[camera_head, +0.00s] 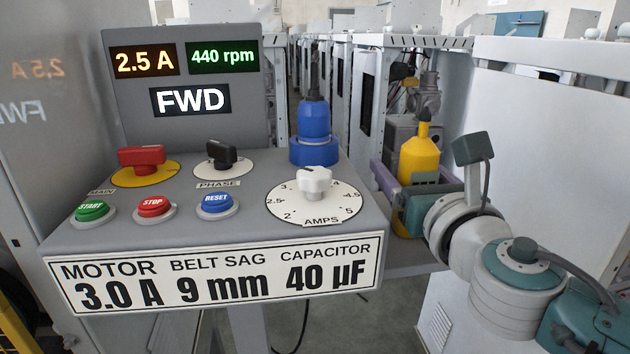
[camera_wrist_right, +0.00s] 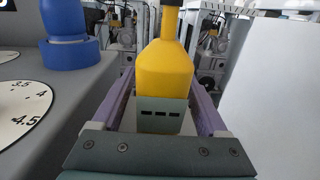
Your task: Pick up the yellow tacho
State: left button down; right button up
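The yellow tacho (camera_head: 419,157) is a bottle-shaped body with a narrow neck, upright at the right of the grey console. In the right wrist view it (camera_wrist_right: 165,72) fills the middle, between the two purple fingers. My right gripper (camera_head: 400,177) reaches in from the right, with one finger on each side of the tacho. The fingers (camera_wrist_right: 163,82) look spread wide, and pale strips show between them and the body. Whether either finger touches it I cannot tell. The gripper hides part of the tacho's lower half. My left gripper is not in view.
The console (camera_head: 230,236) carries knobs, buttons and a white AMPS dial (camera_head: 330,205). A blue bottle-shaped unit (camera_head: 314,120) stands in a blue base, left of the tacho. Grey cabinets and machinery stand behind; a pale panel (camera_head: 560,130) is at the right.

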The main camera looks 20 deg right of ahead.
grip_shut()
dwell(0.4)
notch_tip(320, 180, up, 20)
jog(key=p, duration=1.2)
